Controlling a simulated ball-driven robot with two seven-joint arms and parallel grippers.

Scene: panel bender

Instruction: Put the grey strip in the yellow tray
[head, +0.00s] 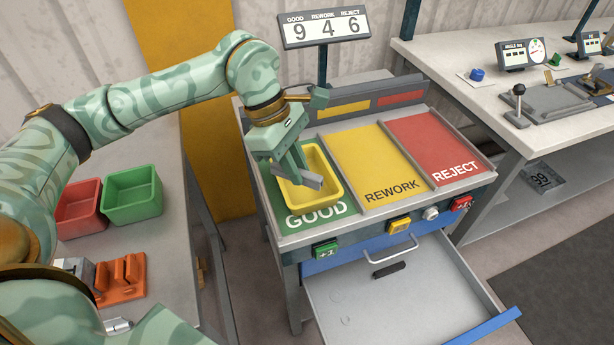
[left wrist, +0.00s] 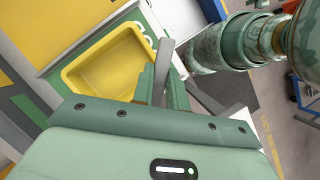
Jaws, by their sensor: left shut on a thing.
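My left gripper (head: 295,160) is shut on the grey strip (head: 306,181), a short flat bar that sticks out of the fingers. In the head view the strip overlaps the left part of the yellow tray (head: 334,195); its height above the tray is hard to judge. The yellow tray stands empty, as far as it shows, on the green GOOD field. In the left wrist view the tray (left wrist: 84,84) lies left of the gripper fingers (left wrist: 164,88), with the strip (left wrist: 172,62) between them near the tray's right side. My right gripper is not in view.
The sorting stand has a yellow REWORK field (head: 367,160) and a red REJECT field (head: 425,140). Its front drawer (head: 400,305) is open and holds a small black object (head: 388,270). Green (head: 132,195) and red (head: 80,208) bins stand on the left table. A scoreboard (head: 324,28) stands behind.

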